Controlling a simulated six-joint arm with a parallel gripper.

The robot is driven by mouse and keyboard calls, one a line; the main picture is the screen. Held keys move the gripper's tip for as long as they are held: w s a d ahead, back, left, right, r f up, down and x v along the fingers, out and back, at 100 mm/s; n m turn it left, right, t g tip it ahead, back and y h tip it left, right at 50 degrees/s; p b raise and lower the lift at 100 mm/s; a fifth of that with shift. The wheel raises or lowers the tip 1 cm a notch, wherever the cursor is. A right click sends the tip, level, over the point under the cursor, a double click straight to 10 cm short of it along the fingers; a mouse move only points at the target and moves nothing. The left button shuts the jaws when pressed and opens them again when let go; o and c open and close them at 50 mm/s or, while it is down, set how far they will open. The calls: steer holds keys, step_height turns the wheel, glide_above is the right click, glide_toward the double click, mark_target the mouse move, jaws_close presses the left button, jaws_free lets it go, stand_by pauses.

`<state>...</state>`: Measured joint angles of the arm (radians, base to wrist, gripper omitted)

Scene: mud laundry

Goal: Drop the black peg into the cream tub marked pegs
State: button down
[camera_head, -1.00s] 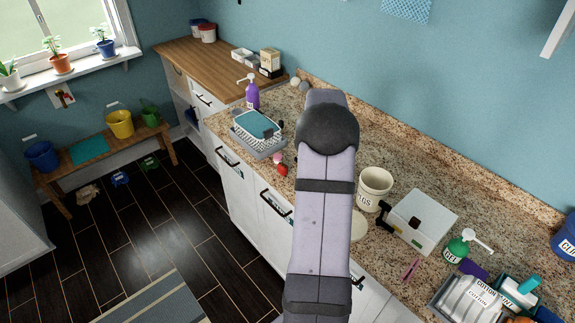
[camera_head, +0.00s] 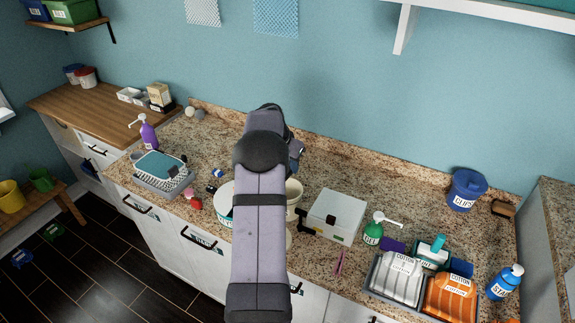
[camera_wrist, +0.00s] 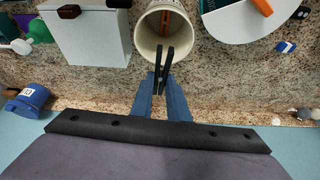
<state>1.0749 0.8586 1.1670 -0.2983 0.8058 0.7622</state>
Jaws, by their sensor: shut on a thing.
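The cream tub (camera_head: 294,192) stands on the granite counter, partly hidden behind my arm in the head view. In the wrist view the tub (camera_wrist: 140,40) is open towards the camera, with something orange inside. My gripper (camera_wrist: 162,92) is shut on the black peg (camera_wrist: 163,63). The peg's two prongs point towards the tub and overlap its near rim and opening in the picture. I cannot tell how high the peg is above the rim. In the head view the gripper is mostly hidden by my arm.
A white box (camera_head: 338,213) with a black thing at its side stands right beside the tub. A white round thing (camera_head: 224,203) lies left of it. A pink peg (camera_head: 340,262), green pump bottle (camera_head: 373,229) and grey tray (camera_head: 378,287) are further right.

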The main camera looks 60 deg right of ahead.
steer(key=shift+f+b, duration=1.55)
steer(key=shift+f, duration=1.3)
steer(key=c, duration=1.6)
jaws_free()
steer(key=shift+c, duration=0.2)
steer(key=shift+r, duration=0.15)
steer(key=shift+b+v, duration=1.9)
steer(key=shift+v, duration=1.65)
